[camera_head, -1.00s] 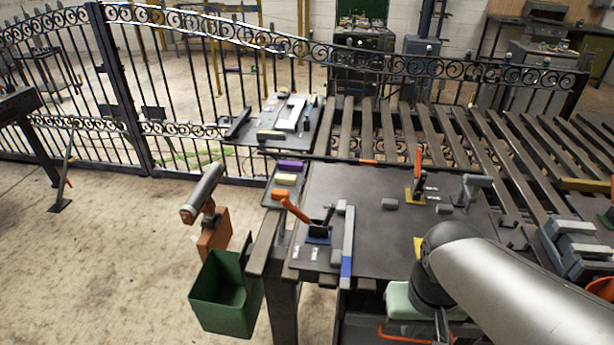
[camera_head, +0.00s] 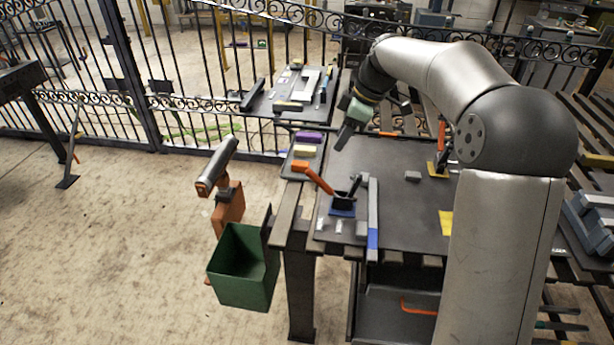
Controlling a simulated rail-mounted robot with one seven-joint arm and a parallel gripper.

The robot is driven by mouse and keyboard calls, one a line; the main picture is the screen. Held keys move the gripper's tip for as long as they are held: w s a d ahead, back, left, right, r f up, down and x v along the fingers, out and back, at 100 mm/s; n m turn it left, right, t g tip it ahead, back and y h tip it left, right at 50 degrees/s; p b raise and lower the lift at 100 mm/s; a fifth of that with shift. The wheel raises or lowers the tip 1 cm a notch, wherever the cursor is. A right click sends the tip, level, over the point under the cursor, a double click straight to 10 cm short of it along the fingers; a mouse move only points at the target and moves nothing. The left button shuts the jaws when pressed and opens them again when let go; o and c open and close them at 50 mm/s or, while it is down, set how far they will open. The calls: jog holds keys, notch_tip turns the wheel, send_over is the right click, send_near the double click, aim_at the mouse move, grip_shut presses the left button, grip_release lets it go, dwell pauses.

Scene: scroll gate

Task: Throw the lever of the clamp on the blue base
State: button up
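The clamp on the blue base (camera_head: 342,207) sits at the near left part of the dark table. Its orange lever (camera_head: 315,178) slants up and to the left, past the table's left edge. The clamp's dark arm (camera_head: 355,186) stands at its right side. My gripper (camera_head: 344,138) hangs from my arm over the far left part of the table, behind and above the clamp and apart from it. Its fingers are small and dark here, so I cannot tell whether they are open. I see nothing held in it.
A grey bar with a blue end (camera_head: 373,238) lies right of the blue-based clamp. A green bin (camera_head: 240,268) hangs off the left side. Purple (camera_head: 308,138) and cream blocks lie behind.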

aim_at(316, 176)
jog(key=shift+n, duration=0.3)
jog(key=p+x, duration=0.1)
jog(key=x, duration=1)
jog(key=p+x, duration=0.1)
jog(key=x, duration=0.5)
jog(key=shift+w+a+f+p, duration=0.1)
jog(key=shift+w+a+p, duration=0.25)
jog(key=shift+w+a, duration=0.05)
grip_shut()
